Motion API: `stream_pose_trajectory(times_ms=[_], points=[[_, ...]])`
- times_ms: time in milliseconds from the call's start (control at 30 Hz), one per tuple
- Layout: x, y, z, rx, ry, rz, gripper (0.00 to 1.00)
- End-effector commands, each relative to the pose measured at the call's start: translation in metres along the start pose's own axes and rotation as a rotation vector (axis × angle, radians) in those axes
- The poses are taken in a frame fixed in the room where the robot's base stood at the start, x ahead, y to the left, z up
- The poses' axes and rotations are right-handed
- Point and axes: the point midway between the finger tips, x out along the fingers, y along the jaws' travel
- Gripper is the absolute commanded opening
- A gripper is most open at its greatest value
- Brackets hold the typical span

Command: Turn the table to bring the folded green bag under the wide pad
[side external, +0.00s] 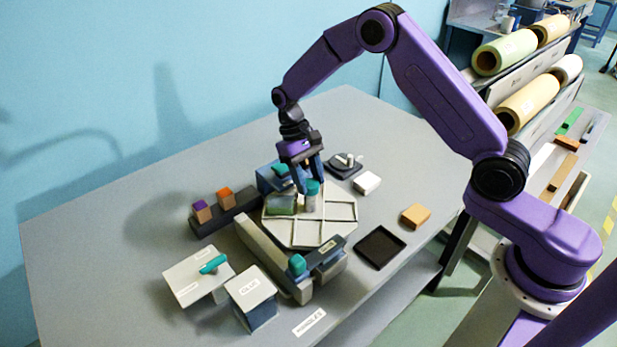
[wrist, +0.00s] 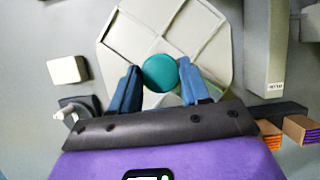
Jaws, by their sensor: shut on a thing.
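The turntable (side external: 335,212) is a pale many-sided disc with raised ribs dividing it into compartments; it also shows in the wrist view (wrist: 205,35). A post with a teal knob (side external: 313,186) rises from the table. My gripper (side external: 311,190) points down with its blue fingers shut on the teal knob, seen between the fingertips (wrist: 160,80) in the wrist view. I cannot tell for sure which part is the wide pad.
A grey beam (side external: 262,250) with a teal knob (side external: 297,264) runs along the table's front left. A blue block (side external: 268,178) stands behind it. A white block (side external: 367,182), dark tray (side external: 381,247) and orange block (side external: 415,215) lie right. Purple and orange blocks (side external: 226,196) stand left.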

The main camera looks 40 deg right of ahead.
Motion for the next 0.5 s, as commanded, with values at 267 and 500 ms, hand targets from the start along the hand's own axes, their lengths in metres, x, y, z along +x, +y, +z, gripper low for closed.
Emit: stream_pose_trajectory(times_ms=[267, 500], points=[[-0.0017, 0.0010, -0.0010, 0.128, 0.006, -0.055, 0.00], [-0.0018, 0.0016, -0.0011, 0.239, 0.007, -0.102, 0.00]])
